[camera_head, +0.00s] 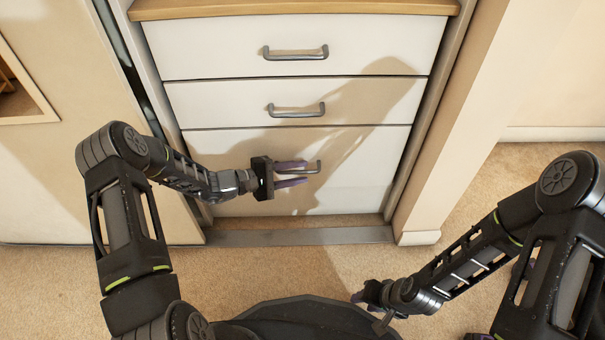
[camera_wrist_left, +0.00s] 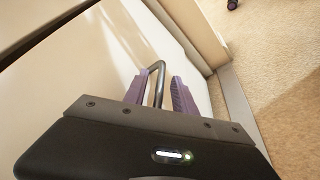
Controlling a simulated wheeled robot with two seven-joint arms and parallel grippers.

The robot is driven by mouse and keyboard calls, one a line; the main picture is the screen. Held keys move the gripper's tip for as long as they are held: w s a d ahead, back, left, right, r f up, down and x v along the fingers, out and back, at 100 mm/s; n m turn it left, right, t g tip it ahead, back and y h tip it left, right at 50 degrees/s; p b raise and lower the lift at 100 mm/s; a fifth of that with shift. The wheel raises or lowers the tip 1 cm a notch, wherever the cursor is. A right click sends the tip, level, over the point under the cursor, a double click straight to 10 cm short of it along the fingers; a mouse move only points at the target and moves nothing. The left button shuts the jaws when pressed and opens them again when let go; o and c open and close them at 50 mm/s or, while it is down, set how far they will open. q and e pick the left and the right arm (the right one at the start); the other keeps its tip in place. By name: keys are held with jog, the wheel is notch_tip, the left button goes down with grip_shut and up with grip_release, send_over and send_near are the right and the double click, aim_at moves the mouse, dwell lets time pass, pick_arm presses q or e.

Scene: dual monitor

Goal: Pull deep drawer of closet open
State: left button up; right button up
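The closet has a stack of white drawer fronts. The deep drawer (camera_head: 360,185) is the lowest and tallest one and looks shut. Its grey bar handle (camera_head: 318,167) is partly hidden by my left gripper (camera_head: 306,173). In the left wrist view the handle (camera_wrist_left: 157,72) stands between the two purple fingers of my left gripper (camera_wrist_left: 160,88), which are apart, with gaps visible beside the bar. My right gripper (camera_head: 362,296) is low in the head view, away from the closet; its fingers are mostly hidden.
Two shallower drawers with handles, the top drawer (camera_head: 370,40) and the middle drawer (camera_head: 375,98), are above and shut. A closet side post (camera_head: 440,130) stands at right, and a sill (camera_head: 300,236) runs below. The carpet (camera_head: 270,265) in front is clear.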

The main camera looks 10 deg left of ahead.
pick_arm(q)
jog(key=shift+x, duration=0.8)
grip_shut()
dwell(0.9)
